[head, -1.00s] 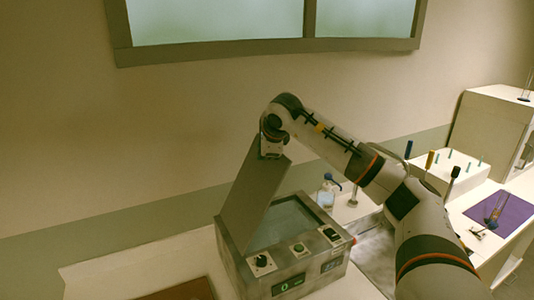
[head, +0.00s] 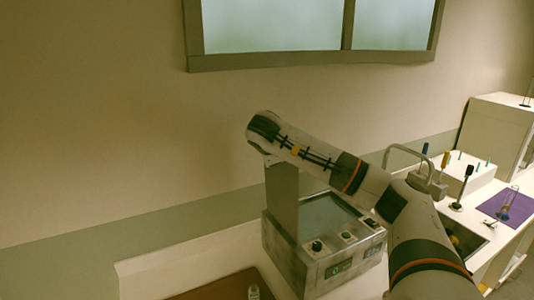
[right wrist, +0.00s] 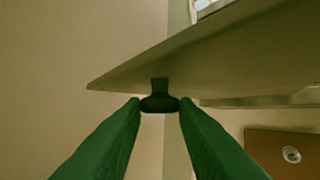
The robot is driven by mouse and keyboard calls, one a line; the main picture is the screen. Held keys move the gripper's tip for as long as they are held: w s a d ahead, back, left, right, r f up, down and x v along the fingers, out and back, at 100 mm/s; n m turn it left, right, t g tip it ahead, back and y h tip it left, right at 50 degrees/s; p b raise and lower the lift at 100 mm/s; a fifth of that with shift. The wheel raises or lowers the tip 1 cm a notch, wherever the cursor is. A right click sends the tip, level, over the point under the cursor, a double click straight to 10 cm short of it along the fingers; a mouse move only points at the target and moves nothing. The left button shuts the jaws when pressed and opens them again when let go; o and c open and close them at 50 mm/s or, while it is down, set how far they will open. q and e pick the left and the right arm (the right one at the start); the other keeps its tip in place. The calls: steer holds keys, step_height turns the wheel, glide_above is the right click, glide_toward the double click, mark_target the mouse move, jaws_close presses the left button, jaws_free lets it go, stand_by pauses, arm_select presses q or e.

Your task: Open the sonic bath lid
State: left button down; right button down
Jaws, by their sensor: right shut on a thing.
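The sonic bath (head: 330,255) is a grey box with knobs and a green display on its front. Its lid (head: 284,200) stands raised, close to upright, along the left side, and the pale interior (head: 325,212) shows. My right gripper (head: 270,160) is at the lid's top edge, mostly hidden by my own wrist. In the right wrist view, the green fingers of my right gripper (right wrist: 160,103) are shut on the dark lid knob (right wrist: 159,87), with the lid (right wrist: 225,55) behind it. My left gripper is not in view.
A brown board (head: 215,288) with a small bottle (head: 254,292) lies at the front left. The wall is behind the bath.

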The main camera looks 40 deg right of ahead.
steer(key=shift+r, duration=0.1)
steer(key=c, duration=1.4)
jaws_free()
steer(key=shift+o, duration=1.1)
steer(key=shift+w, duration=0.1)
steer(key=b+v, duration=0.4)
steer(key=v, duration=0.7)
steer(key=shift+s+a+r, duration=0.2)
steer(key=shift+s+a, duration=0.05)
steer(key=shift+a, duration=0.05)
steer(key=shift+f, duration=0.1)
